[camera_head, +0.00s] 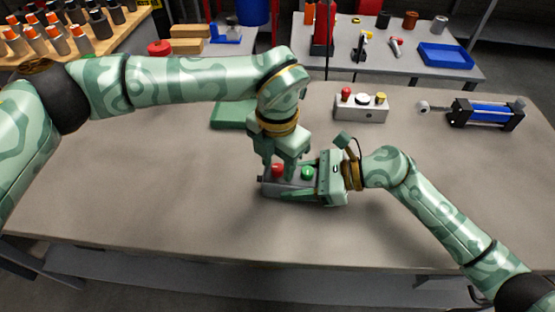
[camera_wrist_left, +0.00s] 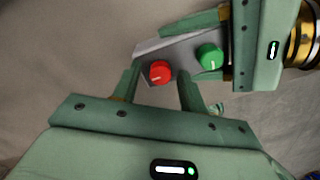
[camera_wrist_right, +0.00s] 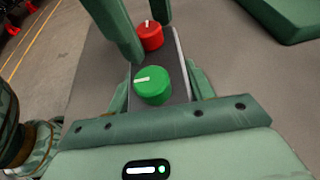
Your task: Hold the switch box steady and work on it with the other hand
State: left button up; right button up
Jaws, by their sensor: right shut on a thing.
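The switch box (camera_head: 267,187) is a small grey box lying on the workbench, with a red knob (camera_head: 278,169) and a green knob (camera_head: 307,173) on top. My right gripper (camera_wrist_right: 160,72) is shut on the box, its fingers along the two long sides near the green knob. My left gripper (camera_wrist_left: 160,72) points down at the red knob from above. Its fingers are apart, one on each side of the red knob. I cannot tell whether they touch it. Both knobs show a pale pointer line in the wrist views.
A white box with several coloured knobs (camera_head: 361,108) and a blue cylinder unit (camera_head: 488,113) stand on the bench at right. A green block (camera_head: 231,114) lies behind my left wrist. The bench's left and front areas are clear. A second table (camera_head: 415,65) stands behind.

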pick_arm(q)
grip_shut()
jog(key=shift+n, duration=0.4)
jog(key=n, duration=0.3)
jog(key=shift+n, duration=0.4)
jog(key=n, duration=0.4)
jog(key=shift+n, duration=0.3)
jog(key=n, duration=0.4)
jog(key=shift+n, duration=2.2)
jog(key=shift+w+n, duration=0.1)
jog(key=shift+n, duration=0.2)
